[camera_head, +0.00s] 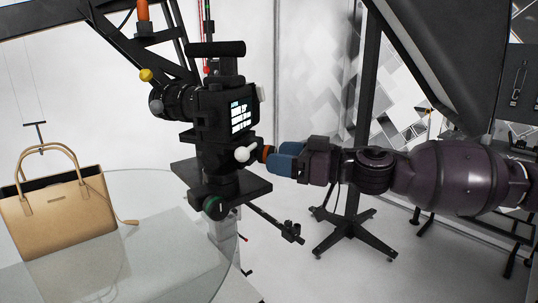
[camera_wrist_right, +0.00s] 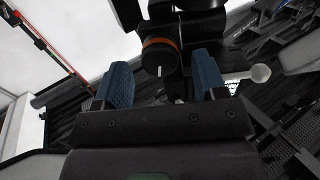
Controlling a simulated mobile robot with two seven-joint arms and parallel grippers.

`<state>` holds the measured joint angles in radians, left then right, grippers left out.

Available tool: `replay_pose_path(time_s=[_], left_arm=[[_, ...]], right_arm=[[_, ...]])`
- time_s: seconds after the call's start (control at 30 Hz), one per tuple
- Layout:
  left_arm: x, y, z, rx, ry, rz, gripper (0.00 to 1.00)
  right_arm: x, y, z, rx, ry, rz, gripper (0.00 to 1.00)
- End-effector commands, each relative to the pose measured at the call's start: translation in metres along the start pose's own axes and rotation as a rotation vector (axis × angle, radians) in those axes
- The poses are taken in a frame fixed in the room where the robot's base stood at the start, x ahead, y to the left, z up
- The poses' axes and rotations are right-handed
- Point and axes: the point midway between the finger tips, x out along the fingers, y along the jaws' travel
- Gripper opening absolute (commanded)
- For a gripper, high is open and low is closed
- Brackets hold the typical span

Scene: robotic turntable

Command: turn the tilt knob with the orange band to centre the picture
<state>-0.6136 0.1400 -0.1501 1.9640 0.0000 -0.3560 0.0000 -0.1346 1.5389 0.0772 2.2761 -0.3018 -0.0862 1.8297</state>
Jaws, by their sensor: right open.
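The tilt knob with the orange band (camera_head: 264,153) sits on the camera head under the black camera (camera_head: 222,108). In the right wrist view the knob (camera_wrist_right: 160,58) is dark, with an orange ring and a pale line on its face. My right gripper (camera_head: 281,159) comes from the right, its blue fingers at the knob. In the right wrist view its fingers (camera_wrist_right: 163,82) are open, one on either side of the knob, with gaps between. The camera's screen (camera_head: 241,115) is lit with white marks, too small to read. My left gripper is not in view.
A white-knobbed lever (camera_head: 246,152) is close beside the orange-banded knob; its ball (camera_wrist_right: 260,73) shows right of the fingers. A tan handbag (camera_head: 62,215) stands on the glass turntable (camera_head: 165,262). A large dark panel (camera_head: 440,55) hangs above my right arm.

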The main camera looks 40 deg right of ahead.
Motion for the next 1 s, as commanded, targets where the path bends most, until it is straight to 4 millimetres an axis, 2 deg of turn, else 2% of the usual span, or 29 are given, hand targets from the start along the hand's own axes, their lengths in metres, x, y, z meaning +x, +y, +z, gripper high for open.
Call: replay_pose_path(time_s=[0.5, 1.0], left_arm=[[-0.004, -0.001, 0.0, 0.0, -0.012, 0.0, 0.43], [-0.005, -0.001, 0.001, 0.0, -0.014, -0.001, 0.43]], right_arm=[[0.026, 0.0, -0.002, -0.001, 0.002, 0.001, 0.65], [0.032, 0.0, 0.0, -0.002, 0.0, 0.001, 0.65]])
